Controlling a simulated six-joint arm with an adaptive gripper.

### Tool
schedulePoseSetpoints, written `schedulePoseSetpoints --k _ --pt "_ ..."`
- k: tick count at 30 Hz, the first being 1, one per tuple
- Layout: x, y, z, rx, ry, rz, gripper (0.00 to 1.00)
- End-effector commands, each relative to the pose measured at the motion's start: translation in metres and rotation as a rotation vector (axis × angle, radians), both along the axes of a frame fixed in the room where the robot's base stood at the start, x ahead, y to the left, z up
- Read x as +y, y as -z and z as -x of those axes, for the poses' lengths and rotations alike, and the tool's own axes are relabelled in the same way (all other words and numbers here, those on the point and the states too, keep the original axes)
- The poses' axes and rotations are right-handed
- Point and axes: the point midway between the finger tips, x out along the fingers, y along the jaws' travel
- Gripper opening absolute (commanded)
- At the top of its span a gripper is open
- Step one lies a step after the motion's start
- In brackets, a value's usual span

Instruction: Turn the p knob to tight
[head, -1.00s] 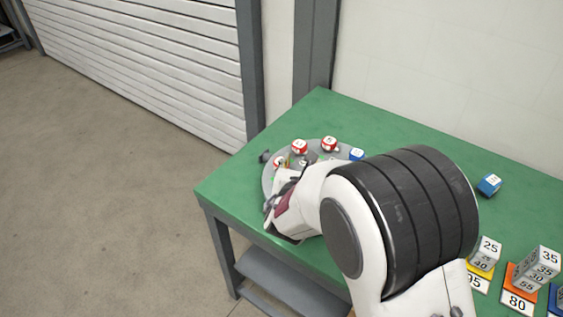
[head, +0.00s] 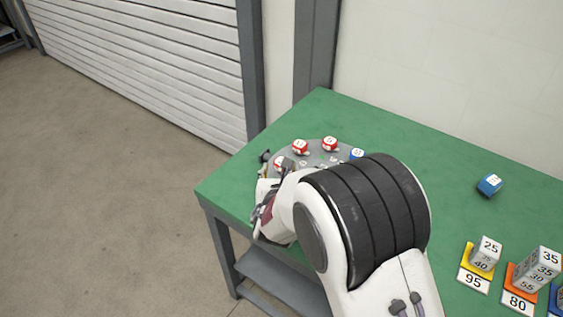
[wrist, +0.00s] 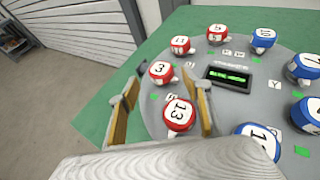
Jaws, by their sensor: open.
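A round grey panel (wrist: 220,128) carries red and blue numbered pieces around a small dark display with green text (wrist: 229,77). I cannot make out a knob marked p in either view. A small dark knob-like part (head: 265,156) stands at the panel's left edge in the head view; I cannot tell what it is. My gripper (wrist: 160,77) is open, its tan-padded fingers spread over the panel's left side. A red piece marked 3 (wrist: 161,72) shows between and beyond the fingertips. A red piece marked 13 (wrist: 179,114) is beside the right finger. Nothing is visibly held.
The green table (head: 400,130) is clear behind the panel. A loose blue cube (head: 490,184) lies to the right. Numbered blocks on a yellow base (head: 474,280) and an orange base (head: 519,303) stand at the front right. The table's left edge is close to my gripper.

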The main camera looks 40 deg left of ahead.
Motion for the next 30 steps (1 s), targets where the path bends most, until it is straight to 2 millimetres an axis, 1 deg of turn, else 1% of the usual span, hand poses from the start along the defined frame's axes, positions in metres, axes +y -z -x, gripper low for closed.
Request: schedulePoseSetpoints --k 12,18,24,30 --pt "0.019 0.016 -0.031 0.0 0.001 0.0 0.49" --pt "0.028 0.022 -0.043 0.001 0.001 0.001 0.49" --pt "0.032 0.025 -0.049 0.0 0.0 0.001 0.49" --pt "0.033 0.026 -0.05 0.001 0.0 0.002 0.49"
